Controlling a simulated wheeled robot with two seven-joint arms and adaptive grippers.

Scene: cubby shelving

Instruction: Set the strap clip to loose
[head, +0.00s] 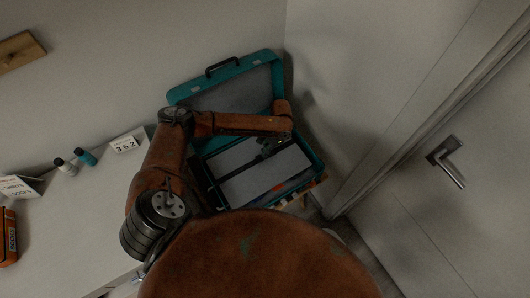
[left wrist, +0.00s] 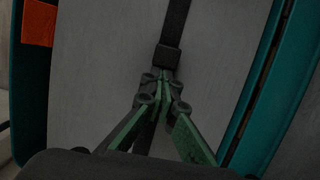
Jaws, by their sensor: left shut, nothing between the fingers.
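The strap clip (left wrist: 167,57) is a small dark block on a black strap (left wrist: 176,20) in the left wrist view. The strap runs across the pale grey panel inside an open teal suitcase (head: 311,151). In the head view the strap (head: 238,171) crosses the lower half of the case. My left gripper (left wrist: 163,76), with green fingers, is shut and empty. Its tips are right by the near edge of the clip; I cannot tell whether they touch it. In the head view the left gripper (head: 268,149) is over the case, and the clip cannot be made out there. My right gripper is not in view.
The raised lid (head: 240,90) with a black handle stands behind my left arm. A white counter on the left holds a "362" card (head: 125,145), two small bottles (head: 85,157) and an orange item (head: 8,238). A wall and a door (head: 460,190) close off the right.

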